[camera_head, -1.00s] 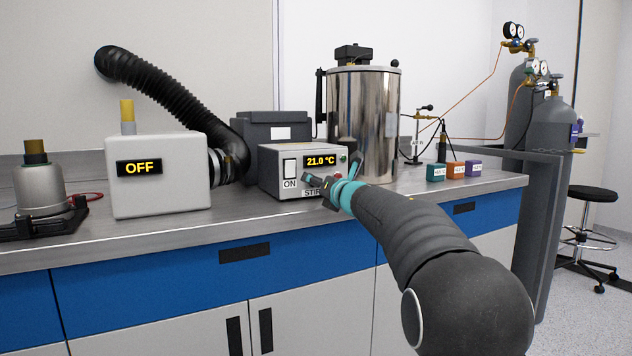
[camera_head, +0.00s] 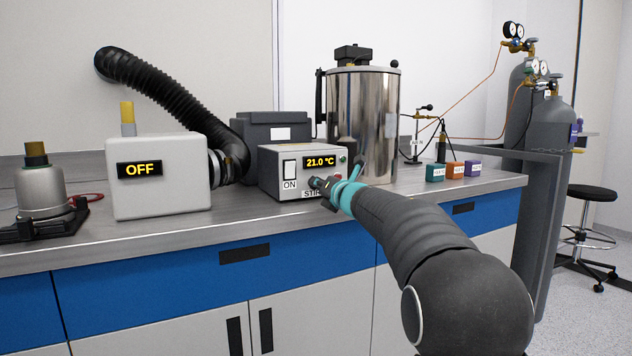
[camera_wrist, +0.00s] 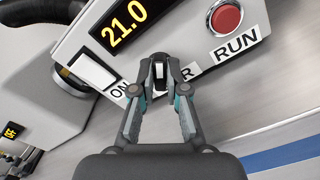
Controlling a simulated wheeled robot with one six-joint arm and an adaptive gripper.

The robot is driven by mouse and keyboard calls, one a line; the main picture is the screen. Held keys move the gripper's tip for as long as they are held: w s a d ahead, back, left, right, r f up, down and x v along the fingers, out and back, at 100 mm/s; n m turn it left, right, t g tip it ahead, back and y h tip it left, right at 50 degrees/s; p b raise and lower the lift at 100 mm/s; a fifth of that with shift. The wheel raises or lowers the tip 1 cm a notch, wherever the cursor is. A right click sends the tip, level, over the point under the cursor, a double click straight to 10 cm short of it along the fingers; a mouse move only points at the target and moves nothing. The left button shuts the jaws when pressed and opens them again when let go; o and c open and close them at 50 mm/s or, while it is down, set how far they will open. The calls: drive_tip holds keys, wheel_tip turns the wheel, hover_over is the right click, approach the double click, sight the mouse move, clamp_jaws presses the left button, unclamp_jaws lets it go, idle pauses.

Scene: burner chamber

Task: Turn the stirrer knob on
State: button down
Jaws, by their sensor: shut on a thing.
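The stirrer control box (camera_head: 269,178) is light grey and sits on the bench, with a yellow "21.0 °C" display (camera_head: 320,161) and an "ON" label under a white rocker switch (camera_head: 290,168). My gripper (camera_head: 318,184) is at its front panel, beside the partly covered "STIR" label. In the wrist view my gripper (camera_wrist: 160,70) is shut on the dark stirrer knob (camera_wrist: 159,78), which shows with a pale mark between the fingertips. The fingers hide much of the knob and its label. A red button (camera_wrist: 226,18) labelled "RUN" is to the right of it.
A steel vessel (camera_head: 375,120) stands right behind the box. A grey unit reading "OFF" (camera_head: 158,185) and a black corrugated hose (camera_head: 165,85) are to the left. Small coloured blocks (camera_head: 455,170) and gas cylinders (camera_head: 548,125) are to the right. Bench space before the box is clear.

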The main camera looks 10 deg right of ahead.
drive_tip(key=m+p, duration=0.2)
drive_tip(key=m, duration=0.4)
drive_tip(key=shift+m, duration=0.4)
drive_tip(key=shift+a, duration=0.1)
drive_tip(key=m, duration=0.2)
drive_tip(key=shift+m, duration=0.3)
drive_tip(key=c, duration=1.6)
unclamp_jaws()
drive_tip(key=shift+m, duration=0.5)
drive_tip(key=o, duration=0.7)
drive_tip(key=shift+w+f, duration=0.15)
drive_tip(key=shift+o, duration=0.2)
